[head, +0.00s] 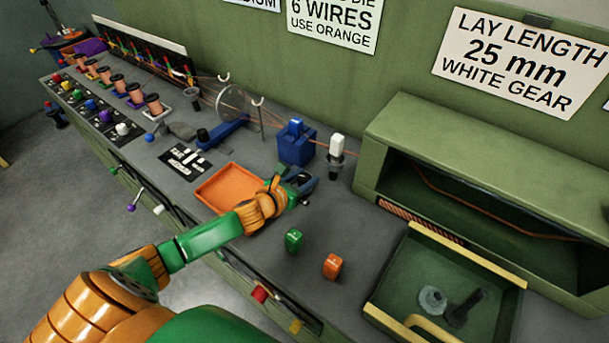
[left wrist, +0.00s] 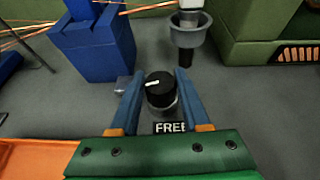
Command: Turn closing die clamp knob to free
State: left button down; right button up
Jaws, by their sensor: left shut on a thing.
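The black clamp knob (left wrist: 160,88) shows in the left wrist view, upright on the grey bench, with a white pointer mark aimed to the left. A label reading FREE (left wrist: 170,127) lies on its near side, partly covered by my gripper. My left gripper (left wrist: 158,92) has its two blue fingers on either side of the knob and is shut on it. In the head view my left gripper (head: 303,181) is low over the bench beside the orange tray, and it hides the knob there.
A blue block (head: 296,147) and a white block on a dark post (head: 336,150) stand just behind the gripper. The orange tray (head: 212,190) is to its left. Green (head: 293,240) and orange (head: 332,266) blocks stand nearer. A green cabinet (head: 400,125) is at right.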

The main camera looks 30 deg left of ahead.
pick_arm(q)
jog(key=n+y, duration=0.3)
jog(key=shift+d+r+y+p, duration=0.1)
jog(key=shift+y+p, duration=0.2)
jog(key=shift+p, duration=0.05)
jog(key=n+g+y, duration=0.1)
jog(key=n+y, duration=0.1)
jog(key=shift+n+y, duration=0.4)
jog(key=shift+n+g+y, duration=0.4)
jog(key=shift+n+y, duration=0.4)
jog(key=shift+y, duration=0.2)
jog(key=shift+n+g+y+b, duration=0.55)
jog(key=shift+n+g+y, duration=0.05)
jog(key=shift+n+y, duration=0.3)
jog(key=shift+f+n+g+y+b, duration=0.2)
jog(key=shift+n+g+y+b, duration=0.1)
jog(key=shift+n, duration=0.2)
jog(key=n+g+y+b, duration=0.3)
jog(key=n+g+b, duration=0.1)
jog(key=b, duration=0.2)
jog(key=shift+f, duration=0.1)
jog(key=shift+r+n+g+b, duration=0.2)
jog(key=shift+n+g+b, duration=0.5)
jog(key=shift+b, duration=0.15)
jog(key=shift+y, duration=0.3)
